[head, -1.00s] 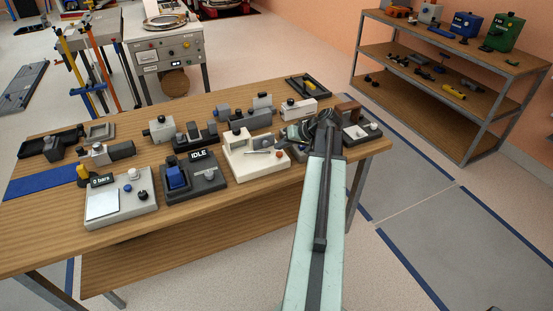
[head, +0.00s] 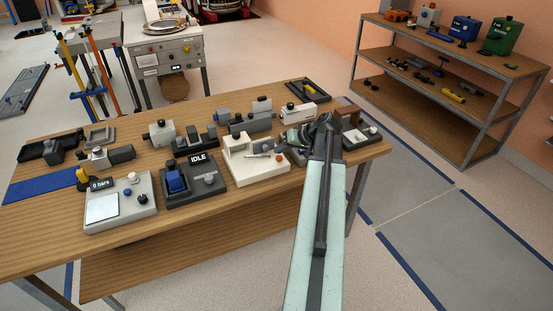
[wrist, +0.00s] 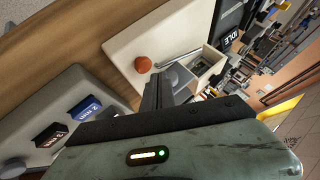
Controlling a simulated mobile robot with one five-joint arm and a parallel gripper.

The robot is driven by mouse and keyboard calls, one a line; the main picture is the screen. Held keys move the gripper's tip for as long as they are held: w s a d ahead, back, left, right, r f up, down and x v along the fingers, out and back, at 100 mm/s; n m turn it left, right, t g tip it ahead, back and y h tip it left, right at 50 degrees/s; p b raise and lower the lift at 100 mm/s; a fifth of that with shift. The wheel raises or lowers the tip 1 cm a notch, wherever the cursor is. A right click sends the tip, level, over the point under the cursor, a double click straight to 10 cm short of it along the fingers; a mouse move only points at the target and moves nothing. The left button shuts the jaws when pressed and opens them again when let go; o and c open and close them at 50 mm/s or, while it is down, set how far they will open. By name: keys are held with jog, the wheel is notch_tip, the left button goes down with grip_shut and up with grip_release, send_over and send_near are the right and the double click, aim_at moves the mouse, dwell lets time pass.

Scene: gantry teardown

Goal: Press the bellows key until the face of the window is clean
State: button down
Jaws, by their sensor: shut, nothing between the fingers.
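A cream device (head: 258,172) stands on the wooden bench, with a small orange-brown round knob (wrist: 143,64) on its base, which may be the bellows key. Beside the knob lies a thin metal rod (wrist: 178,57). A pale box-like block (head: 238,143) stands at the device's far side; I cannot tell if it carries the window, and no window face can be judged from here. My gripper (head: 322,122) is at the right of the cream device in the head view. In the wrist view its dark fingers (wrist: 158,92) are shut and empty, close to the device, with the knob just left of them.
A grey plate with blue and dark keys (wrist: 85,107) lies left in the wrist view. An IDLE-labelled dark unit (head: 190,185) and a grey "0 bars" unit (head: 120,205) stand left on the bench. Several blocks crowd behind. The bench front (head: 200,225) is clear.

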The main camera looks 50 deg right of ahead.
aim_at(281, 158)
dwell(0.8)
jog(key=shift+s+f+b, duration=0.2)
jog(key=shift+f+b, duration=0.25)
jog(key=shift+f+b, duration=0.5)
dwell(0.6)
jog(key=shift+r, duration=0.15)
jog(key=shift+r+p, duration=0.8)
jog(key=shift+p, duration=0.15)
jog(key=shift+r, duration=0.1)
notch_tip(281, 158, up, 5)
jog(key=p, duration=0.5)
